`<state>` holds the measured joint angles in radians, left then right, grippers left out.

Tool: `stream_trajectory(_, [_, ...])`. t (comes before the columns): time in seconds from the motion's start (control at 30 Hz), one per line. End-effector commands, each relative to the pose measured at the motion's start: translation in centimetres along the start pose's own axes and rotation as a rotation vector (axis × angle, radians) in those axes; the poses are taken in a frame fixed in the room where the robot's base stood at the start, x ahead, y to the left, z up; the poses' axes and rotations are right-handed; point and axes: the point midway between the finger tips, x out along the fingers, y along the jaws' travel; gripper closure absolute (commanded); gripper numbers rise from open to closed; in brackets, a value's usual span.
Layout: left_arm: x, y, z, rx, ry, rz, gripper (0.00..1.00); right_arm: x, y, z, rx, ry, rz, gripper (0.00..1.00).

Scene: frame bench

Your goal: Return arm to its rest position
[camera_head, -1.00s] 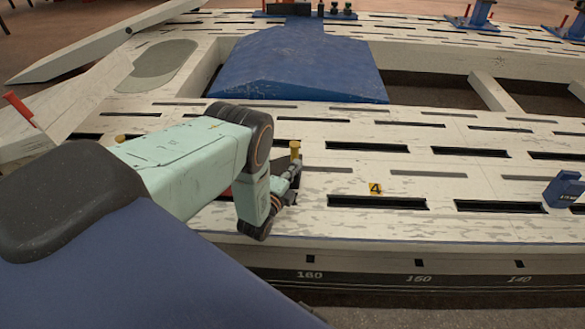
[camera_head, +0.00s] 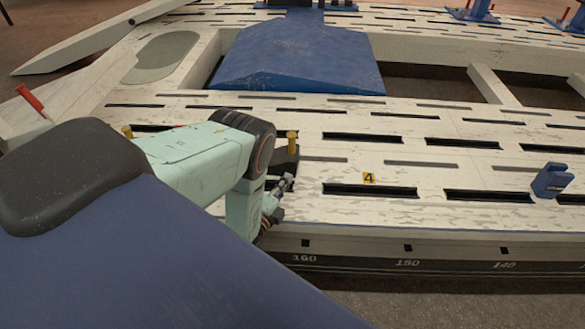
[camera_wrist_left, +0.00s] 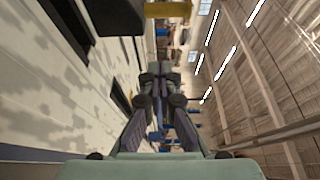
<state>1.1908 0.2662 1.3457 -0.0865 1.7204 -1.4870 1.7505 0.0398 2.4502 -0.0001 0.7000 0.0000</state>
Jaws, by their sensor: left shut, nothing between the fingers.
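My left arm comes in from the left in the head view, with its pale green links bent down at the wrist over the near part of the slotted bench (camera_head: 420,210). My left gripper (camera_head: 284,184) sits low near the bench's front edge, partly hidden behind my wrist link. The left wrist view shows the gripper (camera_wrist_left: 157,72) with its fingertips together and nothing between them. A yellow-topped black clamp (camera_head: 291,150) stands just behind the gripper in the head view. My right gripper does not show.
A blue sloped block (camera_head: 298,62) lies at the back. A red-handled tool (camera_head: 32,99) is at the left. The bench between marker and gripper is clear.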

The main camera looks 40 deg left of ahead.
Motion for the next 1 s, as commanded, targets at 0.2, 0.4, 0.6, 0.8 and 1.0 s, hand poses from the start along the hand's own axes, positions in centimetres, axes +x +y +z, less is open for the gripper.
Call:
stream_trajectory(0.2, [-1.1,0.0,-0.1,0.0,0.0,0.0,1.0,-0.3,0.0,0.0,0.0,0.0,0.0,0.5])
stream_trajectory(0.4, [-1.2,0.1,-0.3,-0.018,-0.001,0.017,1.0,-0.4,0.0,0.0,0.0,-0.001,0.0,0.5])
stream_trajectory(0.6, [-3.5,1.3,-3.3,-0.303,-0.039,0.284,1.0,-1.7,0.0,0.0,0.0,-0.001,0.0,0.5])
stream_trajectory(0.8, [-10.7,1.8,-7.0,-0.699,-0.224,0.693,1.0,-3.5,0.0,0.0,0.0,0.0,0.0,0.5])
stream_trajectory(1.0, [-21.4,-1.0,-9.2,-0.984,-0.571,1.044,1.0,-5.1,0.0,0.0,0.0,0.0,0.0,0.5])
